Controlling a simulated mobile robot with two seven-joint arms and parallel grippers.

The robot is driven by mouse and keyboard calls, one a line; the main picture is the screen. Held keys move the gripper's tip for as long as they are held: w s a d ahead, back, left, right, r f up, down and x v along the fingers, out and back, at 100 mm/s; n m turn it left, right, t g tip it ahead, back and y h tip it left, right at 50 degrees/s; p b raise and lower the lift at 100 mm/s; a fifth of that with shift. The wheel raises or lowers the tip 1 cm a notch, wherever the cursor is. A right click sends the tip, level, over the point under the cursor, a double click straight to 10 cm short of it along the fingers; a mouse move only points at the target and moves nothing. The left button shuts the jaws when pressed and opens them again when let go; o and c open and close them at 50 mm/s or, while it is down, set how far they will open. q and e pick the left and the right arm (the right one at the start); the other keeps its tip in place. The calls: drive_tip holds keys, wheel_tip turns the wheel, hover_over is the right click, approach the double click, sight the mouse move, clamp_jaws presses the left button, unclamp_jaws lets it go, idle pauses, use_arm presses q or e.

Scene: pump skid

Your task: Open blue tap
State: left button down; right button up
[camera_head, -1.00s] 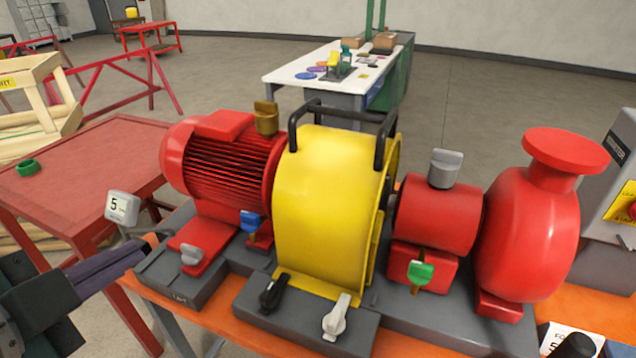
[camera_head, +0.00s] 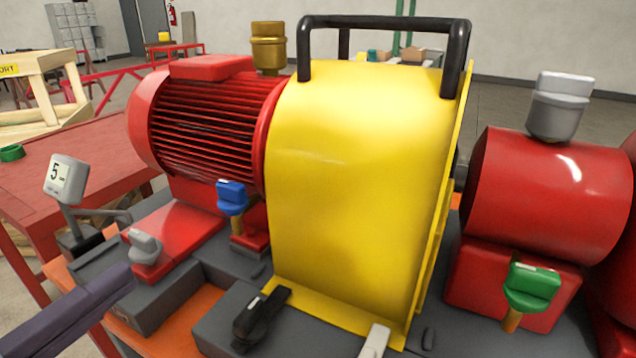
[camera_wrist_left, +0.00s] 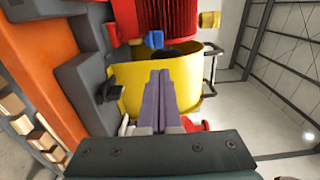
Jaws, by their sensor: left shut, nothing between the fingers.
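The blue tap (camera_head: 232,196) stands on a brass stem on the small red foot at the motor's right end, just left of the yellow guard (camera_head: 355,170). Its blue handle also shows in the left wrist view (camera_wrist_left: 155,40), beyond my fingertips. My left gripper (camera_head: 128,278) enters at the lower left of the head view, with its purple fingers shut and empty. It is apart from the tap, to its lower left in the head view. The closed fingers show in the left wrist view (camera_wrist_left: 160,76). My right gripper is not in view.
A grey tap (camera_head: 145,247), black tap (camera_head: 260,318), white tap (camera_head: 375,342) and green tap (camera_head: 532,286) stand around the skid. The red motor (camera_head: 205,125) rises behind the blue tap. The guard has black handles.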

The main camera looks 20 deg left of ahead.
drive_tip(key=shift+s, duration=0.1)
use_arm(q)
drive_tip(key=p, duration=0.2)
approach(235, 194)
drive_tip(key=w, duration=0.6)
drive_tip(key=shift+w+d, duration=0.35)
drive_tip(key=shift+w, duration=0.05)
drive_tip(key=shift+b, duration=0.3)
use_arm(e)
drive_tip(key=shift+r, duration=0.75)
